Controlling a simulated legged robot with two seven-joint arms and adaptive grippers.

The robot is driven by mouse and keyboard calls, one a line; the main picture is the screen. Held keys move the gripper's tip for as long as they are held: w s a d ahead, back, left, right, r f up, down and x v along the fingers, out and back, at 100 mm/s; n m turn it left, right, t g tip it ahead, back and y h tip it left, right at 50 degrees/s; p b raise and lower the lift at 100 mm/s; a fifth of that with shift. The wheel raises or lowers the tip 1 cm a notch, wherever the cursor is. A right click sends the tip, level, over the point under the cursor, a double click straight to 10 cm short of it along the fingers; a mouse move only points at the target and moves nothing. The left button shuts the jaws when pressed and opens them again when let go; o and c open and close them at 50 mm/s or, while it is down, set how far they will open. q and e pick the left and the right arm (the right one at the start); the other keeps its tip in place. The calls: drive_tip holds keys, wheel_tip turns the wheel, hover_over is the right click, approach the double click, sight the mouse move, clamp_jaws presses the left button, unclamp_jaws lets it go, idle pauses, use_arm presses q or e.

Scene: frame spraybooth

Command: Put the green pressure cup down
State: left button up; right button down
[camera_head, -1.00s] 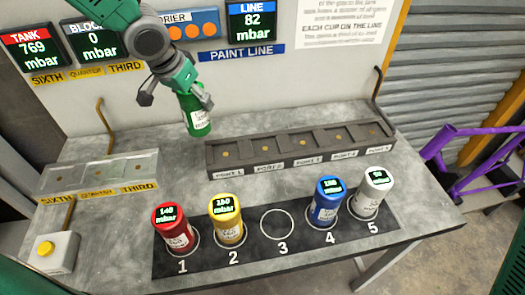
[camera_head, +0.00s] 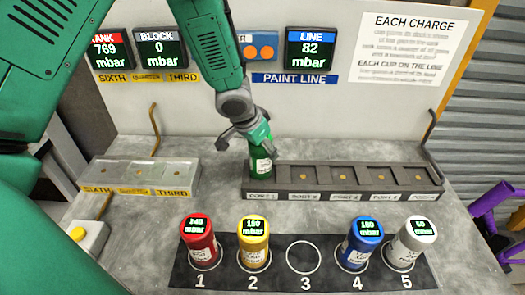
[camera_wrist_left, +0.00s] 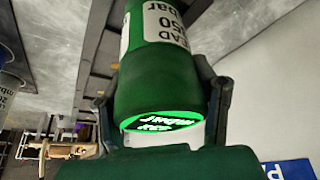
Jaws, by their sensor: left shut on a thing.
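The green pressure cup (camera_head: 262,166) is upright, or nearly so, at the PORT 1 end of the dark port block (camera_head: 343,197). I cannot tell whether its base touches the port. My left gripper (camera_head: 257,143) is shut on the upper part of the cup. In the left wrist view the cup (camera_wrist_left: 155,75) fills the middle, with a finger of the left gripper (camera_wrist_left: 162,110) on each side. The cup's lit top partly shows there, its reading unclear. My right gripper is not in view.
Red (camera_head: 199,243), yellow (camera_head: 254,244), blue (camera_head: 361,243) and white (camera_head: 413,240) cups stand at spots 1, 2, 4 and 5 of the dark mat (camera_head: 302,283). Ring 3 (camera_head: 303,257) is empty. A grey block (camera_head: 140,177) is at left. The other ports look empty.

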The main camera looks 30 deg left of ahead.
use_arm(q)
drive_tip(key=shift+d+f, duration=0.2)
drive_tip(key=shift+d, duration=0.3)
drive_tip(key=o, duration=1.3)
drive_tip(key=shift+d, duration=0.25)
drive_tip(key=o, duration=0.4)
drive_tip(key=shift+d+r, duration=0.1)
drive_tip(key=shift+d, duration=0.05)
drive_tip(key=shift+a, duration=0.4)
drive_tip(key=shift+s+a+r, duration=0.1)
drive_tip(key=shift+a, duration=0.15)
drive_tip(key=v, duration=0.4)
drive_tip(key=shift+a+r+p, duration=0.15)
drive_tip(key=shift+r+p, duration=0.1)
drive_tip(key=shift+p, duration=0.15)
drive_tip(key=v, duration=0.7)
drive_tip(key=shift+p, duration=0.45)
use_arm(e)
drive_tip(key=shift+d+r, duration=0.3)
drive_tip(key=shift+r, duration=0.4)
